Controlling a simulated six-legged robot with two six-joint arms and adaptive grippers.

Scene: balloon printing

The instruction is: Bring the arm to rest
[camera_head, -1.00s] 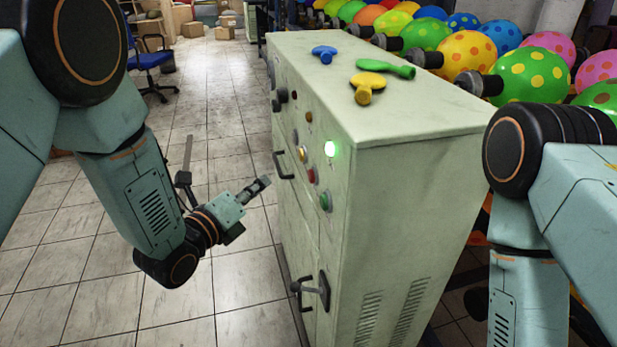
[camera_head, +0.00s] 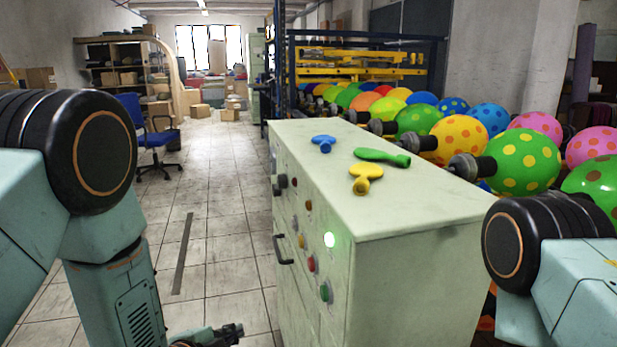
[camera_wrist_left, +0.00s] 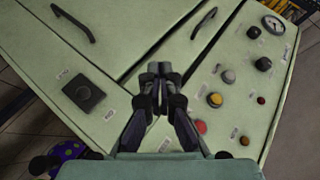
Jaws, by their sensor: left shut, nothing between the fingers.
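My left arm comes in from the left in the head view, and its gripper (camera_head: 232,332) is low in the picture, left of the pale green cabinet (camera_head: 420,270). The left gripper is shut and empty, apart from the cabinet in the head view. In the left wrist view the closed fingers (camera_wrist_left: 160,72) point at the cabinet front (camera_wrist_left: 140,30), with its handles, knobs and coloured buttons.
Blue (camera_head: 324,143), green (camera_head: 383,157) and yellow (camera_head: 365,178) uninflated balloons lie on the cabinet top. Inflated dotted balloons (camera_head: 524,161) line up behind the cabinet. A blue chair (camera_head: 150,138) stands at the back left. The tiled floor (camera_head: 215,230) left of the cabinet is mostly clear.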

